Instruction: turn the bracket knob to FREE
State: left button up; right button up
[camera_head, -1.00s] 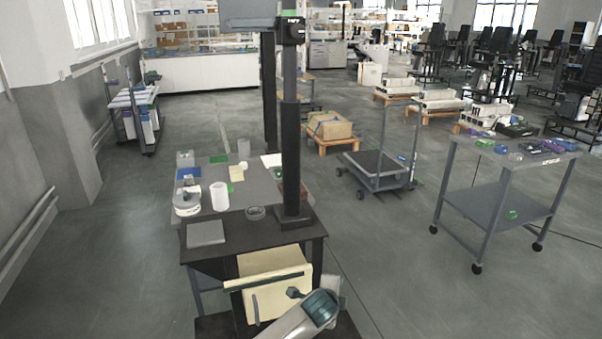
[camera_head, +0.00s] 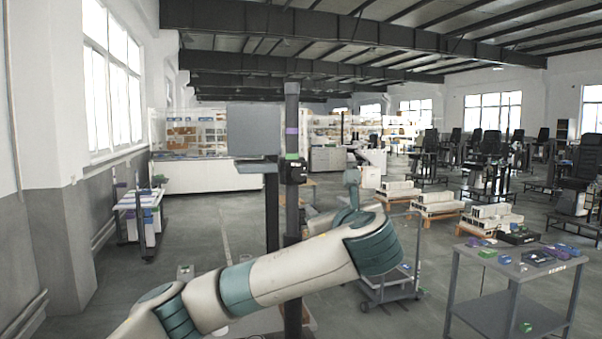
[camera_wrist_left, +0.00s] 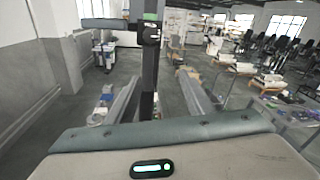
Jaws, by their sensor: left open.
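The black bracket knob (camera_head: 294,171) sits on the dark upright column (camera_head: 292,112), under a small green patch. It faces me; its pale marking is too small to read. It also shows in the left wrist view (camera_wrist_left: 149,33), above the fingers. My left gripper (camera_head: 351,184) is to the right of the column in the head view, partly hidden by my own arm. In the left wrist view its two fingers (camera_wrist_left: 162,97) are spread and empty, with the column seen between them. They are apart from the knob. My right gripper is in neither view.
A grey panel (camera_head: 253,130) is mounted just left of the column. A grey cart (camera_head: 512,300) with small items stands at the right. A trolley (camera_head: 388,290) stands behind my arm. My left arm hides much of the low centre.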

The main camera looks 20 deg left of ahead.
pick_arm(q)
jog(key=shift+y, duration=0.6)
jog(key=r, duration=0.1)
jog(key=s+r, duration=0.1)
jog(key=r, duration=0.1)
jog(key=s+a+r, duration=0.1)
jog(key=shift+s+r, duration=0.1)
jog(key=shift+r, duration=0.15)
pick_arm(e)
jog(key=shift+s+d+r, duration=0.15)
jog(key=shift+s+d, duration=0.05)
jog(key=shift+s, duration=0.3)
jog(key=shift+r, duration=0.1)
pick_arm(q)
jog(key=p, duration=1.1)
send_near(300, 174)
jog(key=x, duration=0.7)
jog(key=shift+a, duration=0.2)
jog(key=shift+w+a+f, duration=0.1)
jog(key=shift+w+a, duration=0.15)
jog(key=shift+w, duration=0.45)
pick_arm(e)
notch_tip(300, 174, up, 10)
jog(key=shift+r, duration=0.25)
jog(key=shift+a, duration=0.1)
